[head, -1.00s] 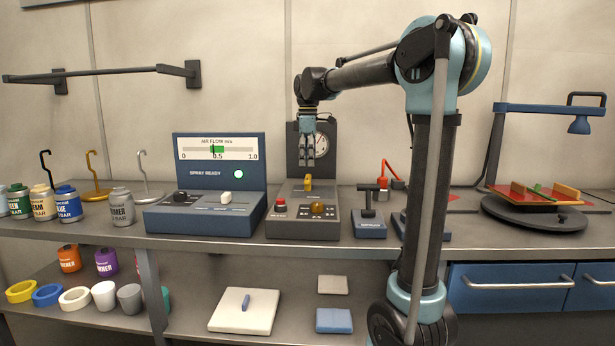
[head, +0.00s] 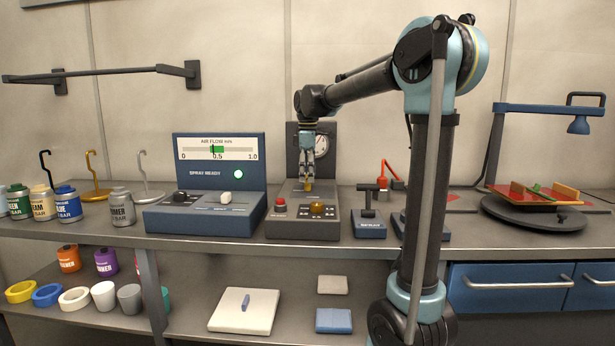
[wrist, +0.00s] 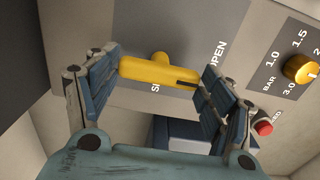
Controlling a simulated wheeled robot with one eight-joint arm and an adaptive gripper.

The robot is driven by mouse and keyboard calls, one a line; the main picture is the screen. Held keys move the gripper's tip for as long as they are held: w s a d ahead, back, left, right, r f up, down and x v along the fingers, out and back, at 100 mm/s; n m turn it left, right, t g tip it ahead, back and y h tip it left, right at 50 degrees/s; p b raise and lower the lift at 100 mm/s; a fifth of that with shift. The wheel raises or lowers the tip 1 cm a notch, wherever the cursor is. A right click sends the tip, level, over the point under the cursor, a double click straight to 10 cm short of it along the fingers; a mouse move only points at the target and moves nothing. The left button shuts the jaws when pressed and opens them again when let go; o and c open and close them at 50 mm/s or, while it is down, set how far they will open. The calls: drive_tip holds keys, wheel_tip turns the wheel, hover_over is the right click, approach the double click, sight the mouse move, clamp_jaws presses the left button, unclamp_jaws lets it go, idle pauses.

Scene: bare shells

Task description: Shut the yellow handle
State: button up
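The yellow handle (head: 308,186) stands on the grey control box (head: 285,229), below a round gauge. In the wrist view the handle (wrist: 158,71) is a short yellow bar with a dark slot near its right end, which lies by the word OPEN. A second label below the bar is mostly hidden. My gripper (head: 308,180) is over the handle from above. In the wrist view its blue fingers (wrist: 160,78) stand apart, one at each end of the bar. I cannot tell whether they touch it.
An amber knob (head: 317,208) and a red button (head: 281,203) sit on the same box, in front of the handle. A blue spray console (head: 207,222) stands close on the left. A small lever unit (head: 369,226) stands on the right.

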drive_tip(key=shift+w+m, duration=0.1)
drive_tip(key=shift+m, duration=0.3)
drive_tip(key=m, duration=0.3)
drive_tip(key=shift+m, duration=0.4)
drive_tip(key=m, duration=1.3)
drive_tip(key=shift+m, duration=0.3)
drive_tip(key=o, duration=1.1)
drive_tip(key=shift+c, duration=0.2)
